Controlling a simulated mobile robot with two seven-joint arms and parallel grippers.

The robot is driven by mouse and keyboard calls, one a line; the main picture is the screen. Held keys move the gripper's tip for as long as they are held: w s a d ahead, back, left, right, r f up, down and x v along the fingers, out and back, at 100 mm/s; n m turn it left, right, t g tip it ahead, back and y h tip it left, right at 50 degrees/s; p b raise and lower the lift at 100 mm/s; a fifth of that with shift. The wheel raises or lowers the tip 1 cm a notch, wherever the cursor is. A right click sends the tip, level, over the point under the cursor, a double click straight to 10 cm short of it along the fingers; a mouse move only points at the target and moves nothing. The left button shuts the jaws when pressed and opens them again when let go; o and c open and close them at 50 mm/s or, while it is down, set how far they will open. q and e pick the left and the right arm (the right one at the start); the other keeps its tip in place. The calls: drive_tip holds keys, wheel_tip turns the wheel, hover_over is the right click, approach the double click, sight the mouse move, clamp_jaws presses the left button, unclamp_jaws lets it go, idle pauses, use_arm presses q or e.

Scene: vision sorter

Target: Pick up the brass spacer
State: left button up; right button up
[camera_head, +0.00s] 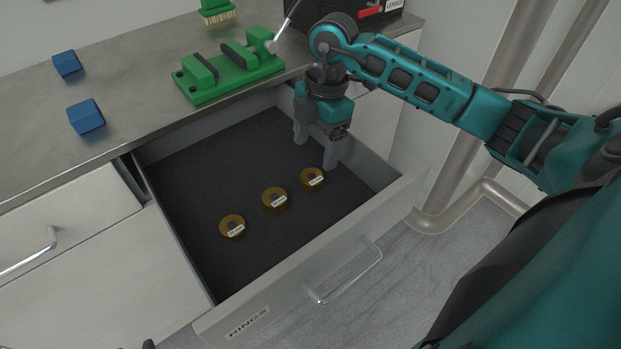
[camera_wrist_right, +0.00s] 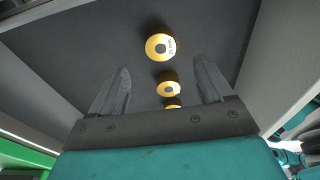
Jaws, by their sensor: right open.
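Three brass-coloured ring spacers lie flat in a row on the dark floor of the open drawer: a left one (camera_head: 223,228), a middle one (camera_head: 266,201) and a right one (camera_head: 303,181). Each has a small white label, too small to read in the head view. My right gripper (camera_head: 317,148) is open and empty, pointing down over the drawer behind the right spacer. In the right wrist view, my right gripper (camera_wrist_right: 160,68) shows its two fingers apart. The largest-looking spacer (camera_wrist_right: 150,47) there has a label seeming to read 25 mm.
The drawer's front wall (camera_head: 285,287) has a handle and a RINGS label. Two blue blocks (camera_head: 86,117) (camera_head: 67,63), a green fixture (camera_head: 228,70) and a green brush (camera_head: 217,10) are on the counter (camera_head: 130,70). The drawer floor around the spacers is clear.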

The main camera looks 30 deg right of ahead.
sight(311, 176)
drive_tip(key=f, duration=0.4)
drive_tip(key=f+b, duration=0.1)
drive_tip(key=f, duration=0.2)
drive_tip(key=shift+s+a, duration=0.1)
drive_tip(key=shift+a, duration=0.3)
drive_tip(key=shift+c, duration=0.5)
drive_tip(key=c, duration=1.2)
drive_tip(key=shift+r, duration=0.1)
drive_tip(key=shift+c, duration=0.3)
